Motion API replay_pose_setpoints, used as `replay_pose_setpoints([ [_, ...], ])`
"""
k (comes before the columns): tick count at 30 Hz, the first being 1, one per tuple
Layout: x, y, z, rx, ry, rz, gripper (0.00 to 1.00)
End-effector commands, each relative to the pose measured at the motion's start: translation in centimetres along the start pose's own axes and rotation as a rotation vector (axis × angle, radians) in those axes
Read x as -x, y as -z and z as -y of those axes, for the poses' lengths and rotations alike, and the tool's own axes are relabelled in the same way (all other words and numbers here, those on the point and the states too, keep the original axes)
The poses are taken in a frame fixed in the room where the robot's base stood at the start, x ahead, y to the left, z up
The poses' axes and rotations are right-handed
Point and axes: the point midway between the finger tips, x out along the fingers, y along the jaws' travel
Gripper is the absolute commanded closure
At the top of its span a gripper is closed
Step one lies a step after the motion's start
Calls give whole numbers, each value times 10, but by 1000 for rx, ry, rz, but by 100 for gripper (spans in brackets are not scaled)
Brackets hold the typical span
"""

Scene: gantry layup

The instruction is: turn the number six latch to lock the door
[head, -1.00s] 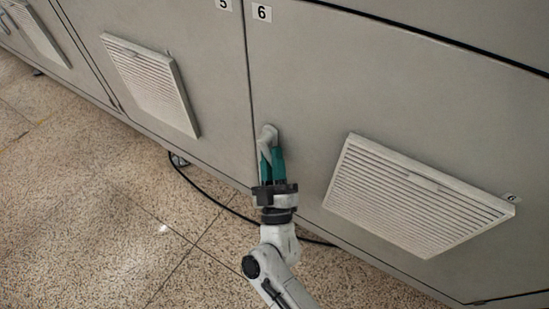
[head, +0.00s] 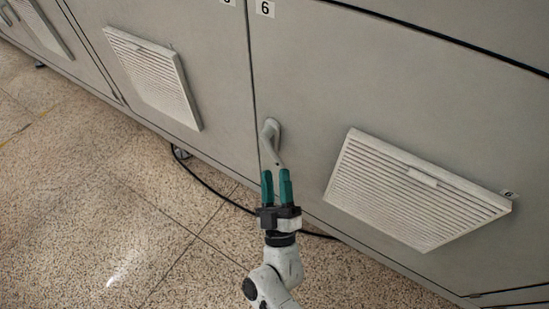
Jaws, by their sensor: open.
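The number six latch (head: 270,137) is a grey lever handle near the left edge of the door (head: 325,85) labelled 6. Its lever points down and slightly to the right from its round mount. The door sits flush in the cabinet front. My gripper (head: 277,174) has two green fingers, spread open, just below the latch. The lever's lower end is close to the fingertips; I cannot tell whether they touch. Nothing is held between the fingers.
A louvred vent (head: 415,190) sticks out from door six on the right. Another vent (head: 152,78) is on the cabinet panel to the left. A black cable (head: 205,184) runs along the speckled floor (head: 110,200) under the cabinet. The floor in front is clear.

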Motion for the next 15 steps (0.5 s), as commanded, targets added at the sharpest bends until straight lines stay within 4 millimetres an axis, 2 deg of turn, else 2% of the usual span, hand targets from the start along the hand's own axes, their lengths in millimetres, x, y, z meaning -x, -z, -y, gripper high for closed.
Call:
replay_pose_setpoints([
  [3, 22, 1, 1, -1, 4, 2, 59],
  [6, 33, 0, 0, -1, 1, 1, 59],
  [15, 44, 0, 0, -1, 0, -1, 59],
])
